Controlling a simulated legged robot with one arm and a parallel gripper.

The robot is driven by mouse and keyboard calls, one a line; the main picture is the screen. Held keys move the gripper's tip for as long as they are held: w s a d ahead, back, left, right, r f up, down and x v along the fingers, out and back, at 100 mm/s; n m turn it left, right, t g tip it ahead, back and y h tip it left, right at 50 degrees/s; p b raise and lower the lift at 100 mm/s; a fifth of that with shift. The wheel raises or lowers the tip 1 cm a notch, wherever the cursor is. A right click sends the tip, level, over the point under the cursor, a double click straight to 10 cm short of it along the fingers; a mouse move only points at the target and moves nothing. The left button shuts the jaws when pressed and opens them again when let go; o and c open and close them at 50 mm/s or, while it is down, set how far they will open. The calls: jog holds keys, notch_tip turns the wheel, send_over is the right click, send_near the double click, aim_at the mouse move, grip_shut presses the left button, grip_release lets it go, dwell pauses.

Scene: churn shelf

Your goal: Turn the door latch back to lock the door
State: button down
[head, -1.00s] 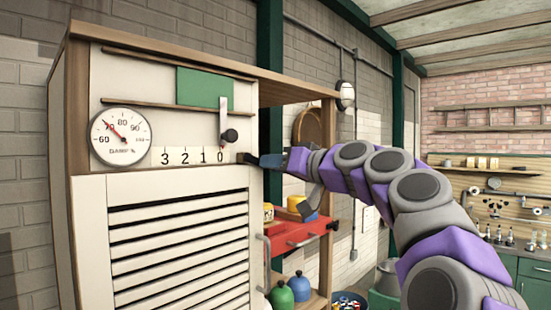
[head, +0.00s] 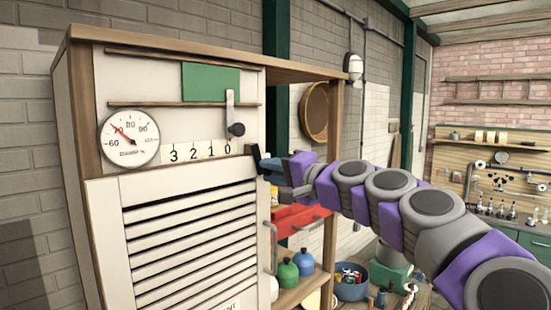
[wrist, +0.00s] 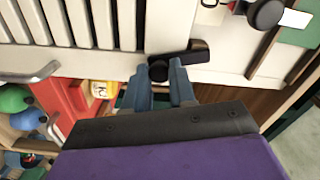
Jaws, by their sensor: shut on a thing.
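The white louvered door (head: 200,240) is on the cabinet front and looks closed. The dark door latch (head: 256,152) is at its upper right corner in the head view, partly hidden by my fingers. In the wrist view the latch (wrist: 187,53) is a short dark bar with a round knob-like end. My gripper (head: 266,164) reaches it from the right. In the wrist view the blue fingers of my gripper (wrist: 165,80) are shut on the latch at its round end; the exact contact is partly hidden.
Above the door are a round gauge (head: 130,138), a number scale (head: 200,150) and a black-knobbed lever (head: 236,129). A door handle (head: 271,248) is below my gripper. A red drawer (head: 297,218) and green bottle (head: 287,274) are on the open shelves at right.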

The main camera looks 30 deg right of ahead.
jog(key=shift+s+a+f+m+p, duration=0.15)
jog(key=shift+a+m+p, duration=0.2)
jog(key=shift+m+p, duration=0.4)
jog(key=shift+s+a+f+m+p, duration=0.15)
jog(key=shift+a+m+p, duration=0.25)
jog(key=shift+m, duration=0.55)
jog(key=shift+w+f, duration=0.1)
jog(key=shift+w, duration=0.05)
jog(key=c, duration=1)
grip_release()
jog(key=shift+d, duration=0.2)
jog(key=shift+o, duration=0.2)
jog(key=shift+d, duration=0.1)
jog(key=b+v, duration=0.3)
jog(key=v, duration=1.4)
jog(key=shift+s, duration=0.2)
jog(key=shift+d, duration=0.1)
